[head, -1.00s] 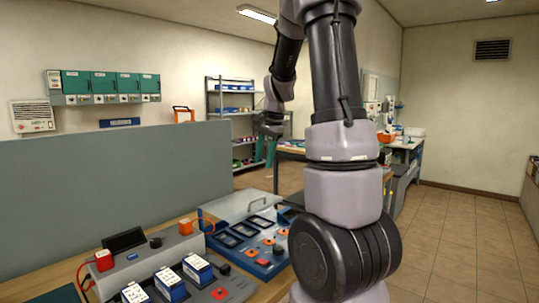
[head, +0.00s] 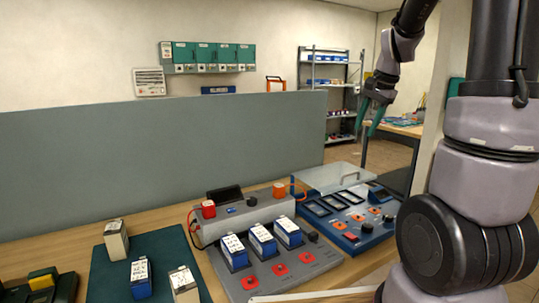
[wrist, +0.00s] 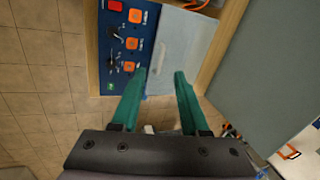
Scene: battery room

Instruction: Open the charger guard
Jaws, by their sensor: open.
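The charger guard (head: 330,177) is a clear, pale sheet with a grey handle (head: 350,177). It lies over the back part of a blue charger panel (head: 380,236) at the right end of the bench. In the wrist view the guard (wrist: 182,45) shows as a pale sheet beside the panel's knobs (wrist: 120,50). My gripper (head: 368,124) has green fingers and hangs above and behind the panel in the head view. In the wrist view my gripper (wrist: 160,74) is open and empty, its fingertips overlapping the guard's near edge. Contact cannot be told.
A grey charging station (head: 270,275) with several blue-white batteries stands left of the panel. More batteries stand on a dark green mat (head: 160,250). A grey partition (head: 150,165) runs behind the bench. A shelf (head: 330,80) stands farther back. Tiled floor (wrist: 40,80) shows beyond the bench edge.

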